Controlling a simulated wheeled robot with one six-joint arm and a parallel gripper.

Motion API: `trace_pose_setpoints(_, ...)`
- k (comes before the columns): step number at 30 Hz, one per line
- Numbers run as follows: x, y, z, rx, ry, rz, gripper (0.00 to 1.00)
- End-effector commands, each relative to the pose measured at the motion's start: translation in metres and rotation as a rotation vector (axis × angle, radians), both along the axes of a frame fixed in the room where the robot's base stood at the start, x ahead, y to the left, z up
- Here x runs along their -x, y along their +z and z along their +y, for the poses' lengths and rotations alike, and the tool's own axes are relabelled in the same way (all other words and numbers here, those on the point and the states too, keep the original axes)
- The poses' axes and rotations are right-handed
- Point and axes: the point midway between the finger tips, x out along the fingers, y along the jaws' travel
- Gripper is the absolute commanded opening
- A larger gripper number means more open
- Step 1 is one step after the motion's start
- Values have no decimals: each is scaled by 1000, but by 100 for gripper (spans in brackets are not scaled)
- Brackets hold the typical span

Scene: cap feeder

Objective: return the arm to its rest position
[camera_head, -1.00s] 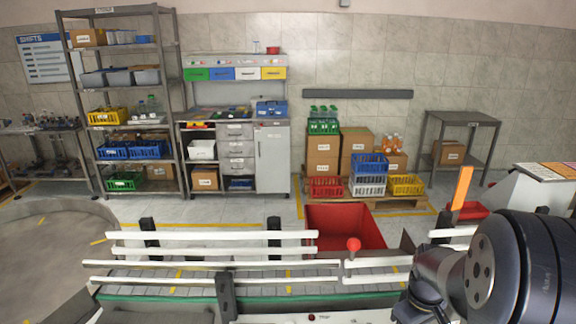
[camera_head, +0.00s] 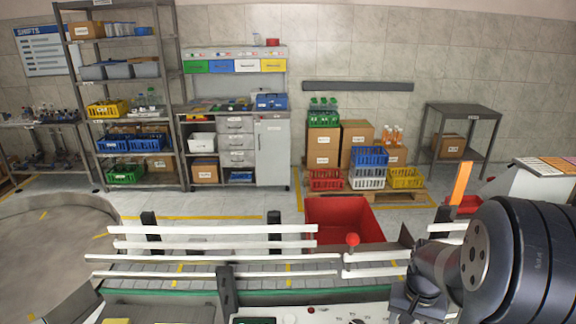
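My arm (camera_head: 520,262) fills the lower right corner of the head view, its dark rounded links close to the camera. Its smaller grey joint (camera_head: 428,272) reaches left over the right end of the conveyor. My gripper is not in view, so whether it is open, shut or holding something does not show.
A conveyor (camera_head: 200,272) with white guide rails runs across the front. A red bin (camera_head: 340,222) stands behind it, and a red ball knob (camera_head: 352,239) rises at the rail. A control panel (camera_head: 310,316) shows at the bottom edge. Open floor lies behind, before shelves and stacked crates.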

Motion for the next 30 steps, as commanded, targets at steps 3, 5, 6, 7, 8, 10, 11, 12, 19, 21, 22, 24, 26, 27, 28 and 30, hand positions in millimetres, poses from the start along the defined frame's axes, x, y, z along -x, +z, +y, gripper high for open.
trace_pose_setpoints(3,-1,3,0,1,-89,-2,54)
trace_pose_setpoints(5,-2,18,0,2,-83,-8,54)
trace_pose_setpoints(6,-1,26,0,2,-82,-8,54)
trace_pose_setpoints(7,-1,32,0,2,-82,-8,54)
trace_pose_setpoints(8,-1,38,0,1,-81,-6,54)
trace_pose_setpoints(10,-1,52,0,2,-81,-7,54)
trace_pose_setpoints(11,-1,57,0,1,-80,-6,54)
trace_pose_setpoints(12,-1,65,0,1,-80,-6,54)
trace_pose_setpoints(19,-1,97,0,1,-79,-3,54)
trace_pose_setpoints(21,0,102,0,0,-79,-1,54)
trace_pose_setpoints(22,0,104,0,0,-79,-1,54)
trace_pose_setpoints(24,0,107,0,0,-79,-1,54)
trace_pose_setpoints(26,0,108,0,0,-78,0,54)
trace_pose_setpoints(27,0,108,0,0,-78,0,54)
trace_pose_setpoints(28,0,108,0,0,-78,0,54)
trace_pose_setpoints(30,0,108,0,0,-78,0,54)
